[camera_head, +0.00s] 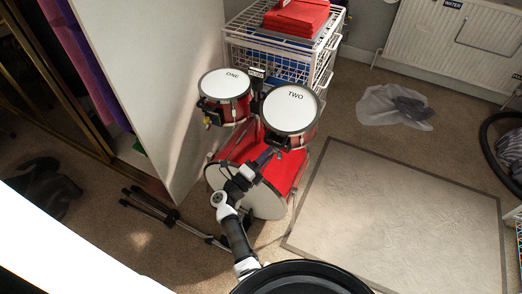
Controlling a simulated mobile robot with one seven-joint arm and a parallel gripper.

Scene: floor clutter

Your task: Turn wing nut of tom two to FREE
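Tom two (290,112) is a red drum with a white head marked TWO, on the right above a red bass drum (288,172). A dark bracket (274,140) sits on its near left side. The wing nut and any FREE mark are too small to make out. My arm reaches up from the bottom in front of the bass drum. My gripper (268,156) is at its far end, just below the bracket of tom two. I cannot tell whether it touches anything or whether its fingers are open.
Tom one (225,84) stands left of tom two. A white wire drawer unit (285,45) with red items on top is behind. A black stand (160,212) lies at left beside a white panel (165,75). A pale rug (400,215) at right is clear.

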